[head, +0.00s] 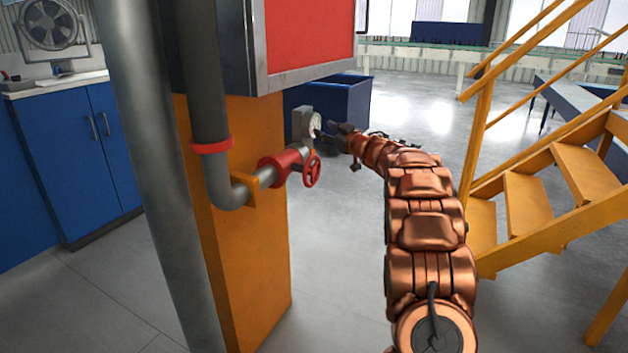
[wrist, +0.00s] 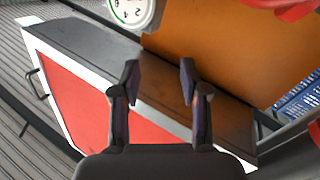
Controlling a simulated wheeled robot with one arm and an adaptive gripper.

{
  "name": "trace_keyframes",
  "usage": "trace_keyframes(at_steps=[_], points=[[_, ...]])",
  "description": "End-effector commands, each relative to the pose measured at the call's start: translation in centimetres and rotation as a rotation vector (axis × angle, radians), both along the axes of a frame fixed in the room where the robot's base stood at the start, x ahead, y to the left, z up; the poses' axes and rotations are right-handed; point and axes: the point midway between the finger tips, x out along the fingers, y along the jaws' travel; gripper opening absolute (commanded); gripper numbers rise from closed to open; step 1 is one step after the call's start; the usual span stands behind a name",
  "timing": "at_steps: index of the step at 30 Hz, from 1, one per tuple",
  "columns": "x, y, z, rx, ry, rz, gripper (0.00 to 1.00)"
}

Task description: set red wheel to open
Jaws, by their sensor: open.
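The red wheel (head: 312,168) is a small spoked handwheel on a red valve body (head: 280,166), fitted to a grey pipe beside an orange column. My gripper (head: 328,138) is above and slightly right of the wheel in the head view, near the gauge, and looks apart from the wheel. In the wrist view its two dark fingers (wrist: 160,78) are spread with nothing between them. A red part (wrist: 285,8) is cut off at the top right there; I cannot tell whether it is the wheel or the valve body.
A round white gauge (head: 315,125) sits on the pipe above the wheel and shows at the wrist view's top edge (wrist: 131,10). The orange column (head: 250,250) stands left of the wheel. Orange stairs (head: 535,208) stand right of my arm. Bare floor lies between.

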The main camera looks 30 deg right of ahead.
Motion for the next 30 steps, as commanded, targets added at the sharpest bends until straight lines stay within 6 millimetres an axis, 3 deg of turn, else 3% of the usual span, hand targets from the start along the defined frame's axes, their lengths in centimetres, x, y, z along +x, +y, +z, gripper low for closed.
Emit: trace_keyframes(at_steps=[1,3,12,20,30], points=[[-0.2,-0.5,-2.1,0.000,-0.003,0.048,0.45],[-0.7,-0.5,-4.2,0.003,-0.003,0.124,0.45],[-4.0,-0.3,-11.5,0.031,0.029,0.380,0.45],[-5.0,0.2,-13.6,0.044,0.049,0.451,0.45],[-1.1,2.7,-13.5,0.041,0.047,0.453,0.45]])
